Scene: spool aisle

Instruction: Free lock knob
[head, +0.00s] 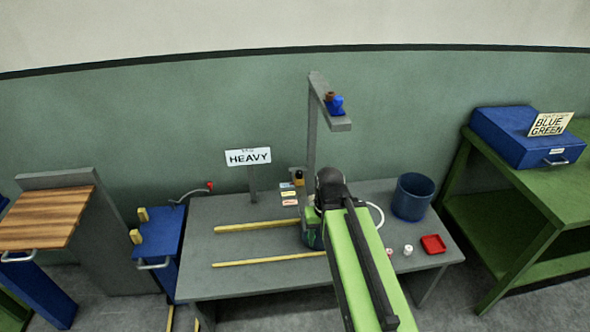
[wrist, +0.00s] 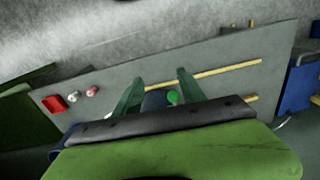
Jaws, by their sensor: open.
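In the wrist view a small round green knob (wrist: 173,97) shows between the two fingers of my gripper (wrist: 158,86), nearer the right finger. A dark blue part (wrist: 154,101) is beside it, partly hidden by my gripper body. I cannot tell whether this green knob is the lock knob, or whether a finger touches it. My gripper is open, its fingers spread over the grey table (head: 235,285). In the head view my gripper (head: 312,236) is low over the table's middle, and my arm hides most of what is there.
Two yellow rods (head: 258,226) lie left of my gripper. A post with an overhead arm (head: 313,130) stands behind. To the right are a blue bin (head: 412,197), a red tray (head: 433,244) and small white-and-red pieces (head: 408,250). A "HEAVY" sign (head: 248,157) stands at the back.

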